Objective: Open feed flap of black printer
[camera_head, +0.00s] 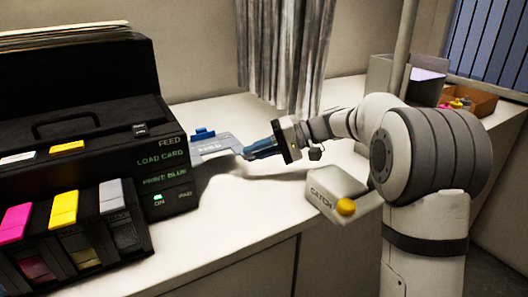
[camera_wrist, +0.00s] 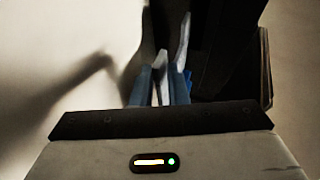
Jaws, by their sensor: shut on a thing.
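The black printer (camera_head: 90,110) stands at the left of the white counter in the head view, with a green-lit panel reading LOAD CARD and PRINT BLUE under the word FEED. A grey plate (camera_head: 212,146) with a blue piece on top juts out at the printer's right side. I cannot tell whether this plate is the feed flap or a separate part. My gripper (camera_head: 250,151) reaches in from the right and is shut on the plate's near end. In the wrist view, a pale edge (camera_wrist: 162,78) shows between the blue fingers, beside the dark printer body (camera_wrist: 220,45).
Pink, yellow and grey cartridge tabs (camera_head: 63,208) line the printer's front. A beige box marked CATCH (camera_head: 335,187) with a yellow knob sits below my forearm. A grey curtain (camera_head: 285,50) hangs behind. The counter between printer and box is clear.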

